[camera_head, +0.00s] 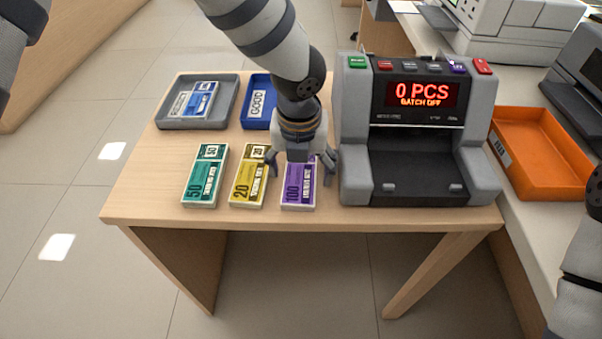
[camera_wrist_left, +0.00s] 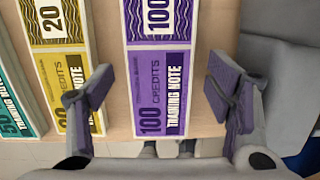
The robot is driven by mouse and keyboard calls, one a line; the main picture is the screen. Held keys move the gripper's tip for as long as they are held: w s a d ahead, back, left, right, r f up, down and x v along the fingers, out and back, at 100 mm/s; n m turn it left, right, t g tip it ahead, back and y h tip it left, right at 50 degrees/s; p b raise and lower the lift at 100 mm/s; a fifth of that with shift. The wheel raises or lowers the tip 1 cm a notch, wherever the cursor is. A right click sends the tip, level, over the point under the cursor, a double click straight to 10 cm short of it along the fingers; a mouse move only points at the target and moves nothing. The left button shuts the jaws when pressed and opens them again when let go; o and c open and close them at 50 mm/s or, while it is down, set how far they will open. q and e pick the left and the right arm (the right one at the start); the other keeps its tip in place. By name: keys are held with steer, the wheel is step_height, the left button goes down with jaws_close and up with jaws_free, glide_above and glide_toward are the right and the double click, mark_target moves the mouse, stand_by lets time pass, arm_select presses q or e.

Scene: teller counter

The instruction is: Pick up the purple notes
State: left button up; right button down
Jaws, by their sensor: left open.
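The purple notes (camera_head: 297,190), a bundle marked 100, lie flat on the wooden table near its front edge, between the yellow notes and the counting machine. My left gripper (camera_head: 302,165) is above them, pointing down, and hides part of the bundle in the head view. In the left wrist view the purple notes (camera_wrist_left: 160,75) lie between the spread fingers of my left gripper (camera_wrist_left: 160,95), with a gap on each side. The left gripper is open and empty. My right gripper is not in view; only part of that arm shows at the right edge.
Yellow notes (camera_head: 248,180) and green notes (camera_head: 204,178) lie left of the purple ones. The counting machine (camera_head: 412,135) stands close on the right. A grey tray (camera_head: 228,115) and a blue tray (camera_head: 250,122) are behind. An orange tray (camera_head: 552,160) is on the counter at right.

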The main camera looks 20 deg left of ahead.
arm_select(q)
steer(key=shift+r, duration=0.1)
steer(key=c, duration=1.3)
